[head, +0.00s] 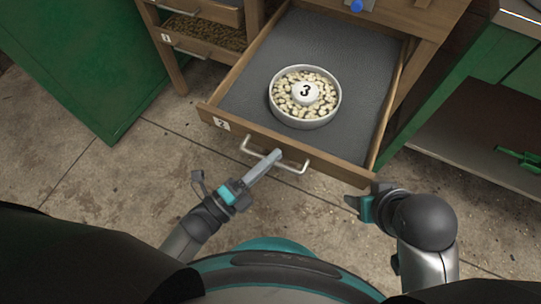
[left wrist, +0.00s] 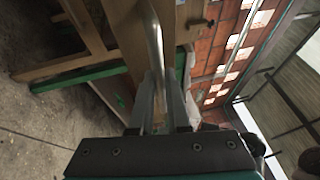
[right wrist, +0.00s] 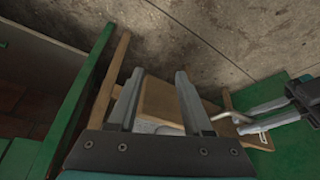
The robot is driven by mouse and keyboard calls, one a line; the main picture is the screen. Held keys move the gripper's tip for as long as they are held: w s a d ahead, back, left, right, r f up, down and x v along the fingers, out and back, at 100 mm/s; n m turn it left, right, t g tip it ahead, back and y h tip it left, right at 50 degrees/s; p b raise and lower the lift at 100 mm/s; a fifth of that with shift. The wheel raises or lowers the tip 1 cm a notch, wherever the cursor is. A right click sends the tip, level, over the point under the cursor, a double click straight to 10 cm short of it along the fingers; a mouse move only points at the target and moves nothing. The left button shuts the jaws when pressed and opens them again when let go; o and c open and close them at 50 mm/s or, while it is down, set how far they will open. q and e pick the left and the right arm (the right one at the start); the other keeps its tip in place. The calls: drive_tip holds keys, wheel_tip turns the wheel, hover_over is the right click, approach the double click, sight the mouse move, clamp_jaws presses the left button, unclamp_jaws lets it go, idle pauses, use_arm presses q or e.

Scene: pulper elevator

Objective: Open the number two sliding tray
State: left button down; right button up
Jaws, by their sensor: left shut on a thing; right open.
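The number two sliding tray (head: 240,95) is pulled out from the wooden cabinet in the head view, with a "2" label at the left of its front. A round metal dish (head: 305,121) of pale beans with a "3" marker sits on its grey floor. My left gripper (head: 275,157) is shut on the tray's metal handle (head: 292,169), near its middle. The handle (left wrist: 156,45) also runs between the fingers in the left wrist view. My right gripper (head: 358,204) is open and empty near the tray's front right corner. The tray front also shows in the right wrist view (right wrist: 162,102).
The number one tray (head: 200,47), holding dark grains, is at the upper left. A green panel (head: 90,70) stands at the left and a green bench with a shelf (head: 475,130) at the right. Bare concrete floor (head: 110,195) lies in front.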

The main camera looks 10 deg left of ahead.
idle(0.3)
use_arm(q)
drive_tip(key=c, duration=1.2)
unclamp_jaws()
drive_tip(key=shift+o, duration=0.2)
drive_tip(key=p+v, duration=0.1)
drive_tip(key=v, duration=1.4)
drive_tip(key=shift+s, duration=0.15)
use_arm(e)
wheel_tip(320, 180, down, 3)
drive_tip(key=shift+w+r, duration=0.1)
use_arm(q)
drive_tip(key=shift+f, duration=0.1)
